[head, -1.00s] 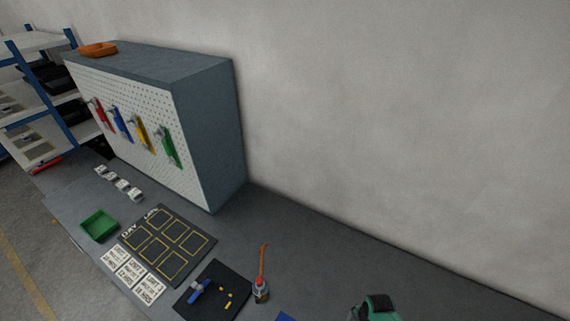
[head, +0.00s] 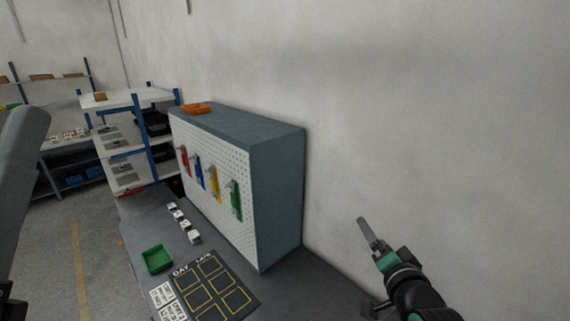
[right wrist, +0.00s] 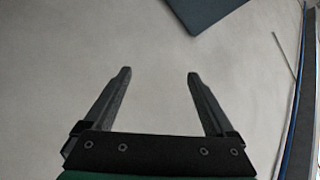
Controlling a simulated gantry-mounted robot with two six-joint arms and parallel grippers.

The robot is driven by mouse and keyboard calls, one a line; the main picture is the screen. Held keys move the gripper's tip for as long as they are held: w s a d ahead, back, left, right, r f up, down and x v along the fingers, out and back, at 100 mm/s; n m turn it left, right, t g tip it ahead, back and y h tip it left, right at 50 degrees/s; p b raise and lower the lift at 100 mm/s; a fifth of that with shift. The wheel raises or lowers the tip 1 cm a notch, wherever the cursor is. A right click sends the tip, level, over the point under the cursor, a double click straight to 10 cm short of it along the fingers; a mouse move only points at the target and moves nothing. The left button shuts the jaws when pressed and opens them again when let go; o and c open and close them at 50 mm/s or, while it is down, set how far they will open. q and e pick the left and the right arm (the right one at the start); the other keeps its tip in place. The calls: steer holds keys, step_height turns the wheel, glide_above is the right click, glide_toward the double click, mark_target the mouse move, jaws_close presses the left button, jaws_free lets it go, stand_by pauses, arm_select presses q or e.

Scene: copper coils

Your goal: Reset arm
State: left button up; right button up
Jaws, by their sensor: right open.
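My right gripper (right wrist: 158,75) is open and empty in the right wrist view, its two dark fingers apart over a pale surface. In the head view my right gripper (head: 364,232) is raised at the lower right, in front of the bare wall and to the right of the pegboard cabinet (head: 277,195). It touches nothing that I can see. An arm link of mine shows at the left edge of the head view; my left gripper's fingers cannot be made out.
Red, blue, yellow and green tools hang on the pegboard. A green tray (head: 157,259), a dark mat with yellow squares (head: 213,288) and white cards (head: 164,297) lie on the bench. An orange tray (head: 198,108) sits on the cabinet. Shelving (head: 126,100) stands behind at left.

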steer(key=s+a+r+n+t, duration=0.1)
steer(key=s+r+t, duration=0.15)
steer(key=r, duration=0.55)
steer(key=s+a+r+n+t, duration=0.1)
steer(key=s+r+t, duration=0.15)
steer(key=r, duration=0.45)
steer(key=s+r+n+t+y, duration=0.2)
steer(key=s+r+n+t, duration=0.4)
steer(key=s+r, duration=1.1)
steer(key=s+n, duration=0.2)
steer(key=s, duration=0.1)
steer(key=shift+s+t, duration=0.3)
steer(key=shift+s, duration=0.1)
steer(key=shift+a+r, duration=0.1)
